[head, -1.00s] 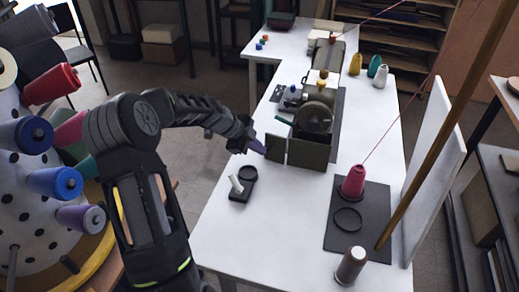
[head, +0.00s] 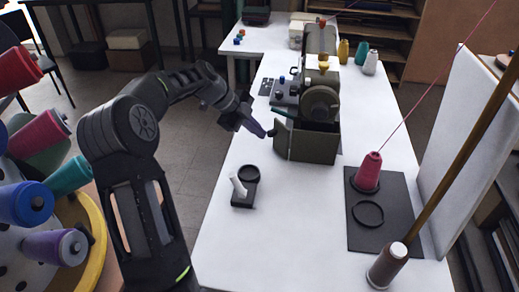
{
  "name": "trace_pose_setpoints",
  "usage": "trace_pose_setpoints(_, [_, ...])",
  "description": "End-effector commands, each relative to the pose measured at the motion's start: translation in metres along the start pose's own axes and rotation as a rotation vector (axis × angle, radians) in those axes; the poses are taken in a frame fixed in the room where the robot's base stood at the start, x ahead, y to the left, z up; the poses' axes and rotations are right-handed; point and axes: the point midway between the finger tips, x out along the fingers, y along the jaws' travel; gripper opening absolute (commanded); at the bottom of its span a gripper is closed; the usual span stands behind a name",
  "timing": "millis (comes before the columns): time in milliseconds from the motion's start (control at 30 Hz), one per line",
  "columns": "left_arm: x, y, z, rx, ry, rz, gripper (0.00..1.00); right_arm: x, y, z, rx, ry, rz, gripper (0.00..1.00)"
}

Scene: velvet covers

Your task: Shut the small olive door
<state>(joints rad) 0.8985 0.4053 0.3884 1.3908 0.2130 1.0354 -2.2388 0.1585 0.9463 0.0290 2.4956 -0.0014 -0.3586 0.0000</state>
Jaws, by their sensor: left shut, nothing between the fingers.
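The small olive door (head: 282,142) is on the left corner of the olive box front (head: 313,145) at the base of the sewing machine. It stands open, swung out to the left at an angle. My left gripper (head: 267,133) comes in from the left and is shut and empty. Its tips are at the upper left edge of the door, very close to it; I cannot tell whether they touch. My right gripper is out of view.
A black holder with a white stick (head: 238,186) stands on the white table (head: 290,235), front left of the door. A magenta cone (head: 369,172) stands on a dark mat (head: 390,237) at right. Spools on a rack (head: 45,260) crowd the left. Table between holder and mat is clear.

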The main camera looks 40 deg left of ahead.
Motion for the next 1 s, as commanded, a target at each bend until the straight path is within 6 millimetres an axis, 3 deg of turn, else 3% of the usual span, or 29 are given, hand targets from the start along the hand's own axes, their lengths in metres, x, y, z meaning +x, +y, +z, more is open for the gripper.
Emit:
trace_pose_setpoints(300, [0.012, -0.025, 0.008, -0.001, 0.0, -0.001, 0.0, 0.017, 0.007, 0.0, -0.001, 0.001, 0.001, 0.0])
trace_pose_setpoints(700, [0.025, -0.053, 0.006, -0.001, 0.0, 0.0, 0.0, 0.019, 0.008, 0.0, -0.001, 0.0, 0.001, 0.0])
trace_pose_setpoints(1000, [0.031, -0.062, 0.003, -0.002, -0.001, -0.001, 0.0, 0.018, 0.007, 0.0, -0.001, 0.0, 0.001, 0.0])
